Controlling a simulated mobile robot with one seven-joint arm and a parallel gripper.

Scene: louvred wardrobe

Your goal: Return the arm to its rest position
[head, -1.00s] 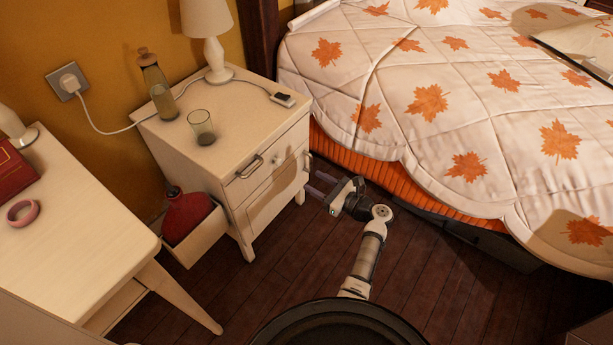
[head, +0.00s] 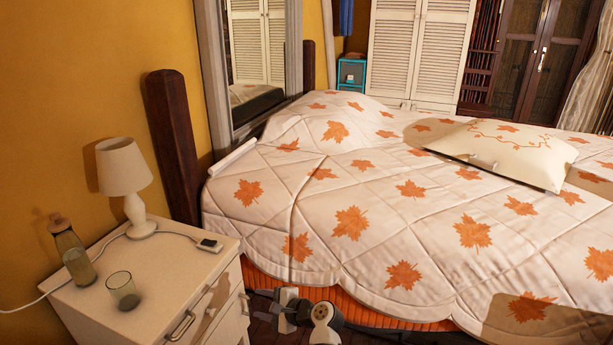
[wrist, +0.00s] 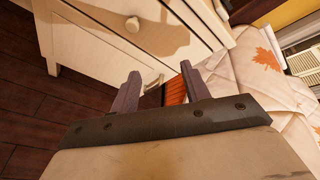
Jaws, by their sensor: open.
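My gripper (wrist: 161,76) is open in the wrist view, its two fingers apart with nothing between them. Beyond the fingertips is the front of the cream nightstand (wrist: 72,35), with a round knob (wrist: 132,24) and a metal handle (wrist: 153,82). In the head view my gripper and wrist joint show at the bottom middle, between the nightstand (head: 75,312) and the bed (head: 350,260). Its fingers are hard to make out there, and the rest of my arm is cut off by the lower edge.
A lamp (head: 124,170), a bottle (head: 72,252), a glass (head: 122,290) and a small corded device (head: 210,244) stand on the nightstand. The bed fills the right side, with a cushion (head: 505,152) on it. Louvred wardrobe doors (head: 415,50) are at the back.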

